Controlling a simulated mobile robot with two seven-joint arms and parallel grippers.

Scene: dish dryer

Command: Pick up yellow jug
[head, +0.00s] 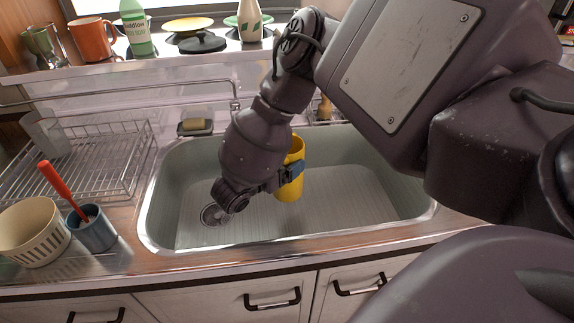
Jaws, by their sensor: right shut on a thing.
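The yellow jug (290,188) is upright in or just above the sink basin, right of the drain. My right gripper (290,171) is shut on the jug, with a blue-grey finger across its side. The wrist and forearm hide the jug's left side and part of its top. I cannot tell whether the jug's base touches the sink floor. My left gripper is not in view.
The metal sink (350,205) is otherwise empty. A wire dish rack (110,165), a cream basket (32,232) and a blue cup (92,230) with a red-handled tool stand at left. A back shelf holds a green bottle (136,30) and an orange mug (91,40).

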